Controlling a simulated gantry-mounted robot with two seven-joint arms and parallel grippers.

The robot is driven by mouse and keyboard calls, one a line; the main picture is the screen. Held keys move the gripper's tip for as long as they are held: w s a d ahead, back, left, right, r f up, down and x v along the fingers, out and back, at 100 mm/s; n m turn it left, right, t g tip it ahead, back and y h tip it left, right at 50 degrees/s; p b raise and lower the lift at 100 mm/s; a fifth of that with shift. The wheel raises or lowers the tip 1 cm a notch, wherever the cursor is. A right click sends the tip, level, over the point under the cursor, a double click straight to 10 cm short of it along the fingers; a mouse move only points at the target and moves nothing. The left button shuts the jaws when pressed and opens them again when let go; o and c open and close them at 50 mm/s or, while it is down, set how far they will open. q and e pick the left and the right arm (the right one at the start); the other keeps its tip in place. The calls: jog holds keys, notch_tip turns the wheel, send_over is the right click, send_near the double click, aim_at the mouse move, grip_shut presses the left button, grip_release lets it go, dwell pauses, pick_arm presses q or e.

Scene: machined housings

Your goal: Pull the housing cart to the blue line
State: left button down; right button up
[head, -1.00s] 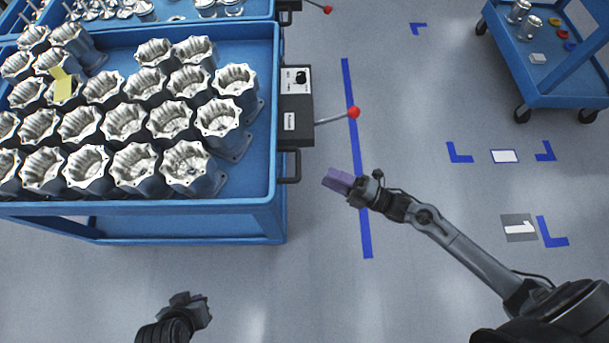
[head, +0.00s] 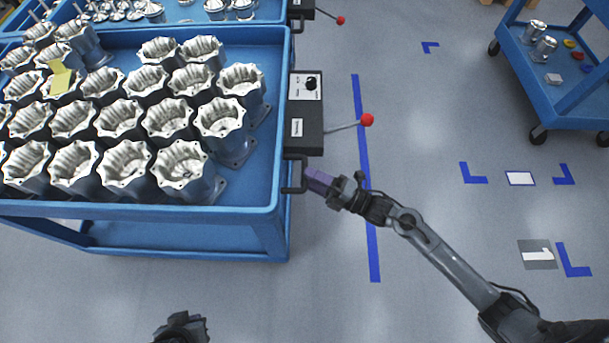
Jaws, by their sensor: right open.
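The blue housing cart (head: 276,222) stands at the left, its tray holding rows of grey machined housings (head: 183,170). A dark handle (head: 295,176) sticks out from its right side, below a control box (head: 304,118) with a red-knobbed lever (head: 367,120). My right gripper (head: 312,180) is open, its purple fingers at the handle; I cannot tell whether they touch it. The blue line (head: 374,252) runs along the floor to the right of the cart, partly hidden behind my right arm. My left gripper (head: 184,328) is at the bottom edge, in front of the cart, its fingers unclear.
Another blue cart (head: 200,17) with metal parts stands behind. A third blue cart (head: 560,95) is at the upper right. Blue corner marks (head: 473,174) and a grey floor plate (head: 537,254) lie at right.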

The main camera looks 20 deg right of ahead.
jog(key=shift+x, duration=1.25)
grip_shut()
